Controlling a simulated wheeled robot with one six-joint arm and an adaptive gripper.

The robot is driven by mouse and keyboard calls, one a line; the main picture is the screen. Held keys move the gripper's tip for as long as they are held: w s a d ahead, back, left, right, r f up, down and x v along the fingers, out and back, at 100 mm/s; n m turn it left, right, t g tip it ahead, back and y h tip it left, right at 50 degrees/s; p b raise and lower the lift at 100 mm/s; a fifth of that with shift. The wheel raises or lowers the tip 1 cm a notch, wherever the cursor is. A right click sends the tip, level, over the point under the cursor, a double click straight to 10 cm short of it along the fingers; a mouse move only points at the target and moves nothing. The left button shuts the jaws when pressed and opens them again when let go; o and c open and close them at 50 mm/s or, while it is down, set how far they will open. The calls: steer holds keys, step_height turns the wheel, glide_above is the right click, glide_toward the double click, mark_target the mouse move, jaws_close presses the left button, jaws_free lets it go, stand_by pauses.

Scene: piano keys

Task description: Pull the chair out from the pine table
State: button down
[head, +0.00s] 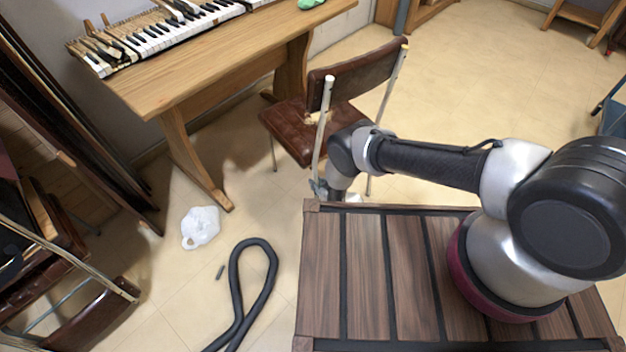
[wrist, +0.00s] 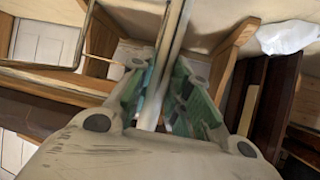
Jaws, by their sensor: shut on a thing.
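The chair (head: 300,134) has a brown seat and backrest on a pale metal frame. It stands upright beside the pine table (head: 190,80), on the table's right side in the head view, with part of the seat close to the table's leg. My gripper (head: 319,187) is low at the chair's near upright tube, mostly hidden by my wrist. In the wrist view my gripper (wrist: 163,105) has its green-lined fingers on both sides of a pale metal tube of the chair (wrist: 170,60) and is shut on it.
Piano keys (head: 165,32) lie on the table top. Folded chairs (head: 90,310) stand at the far left. Tiled floor behind the chair is clear.

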steer(key=s+d, duration=0.6)
steer(key=s, duration=0.3)
steer(key=shift+f, duration=0.3)
stand_by(0.6)
steer(key=shift+s+d, duration=0.15)
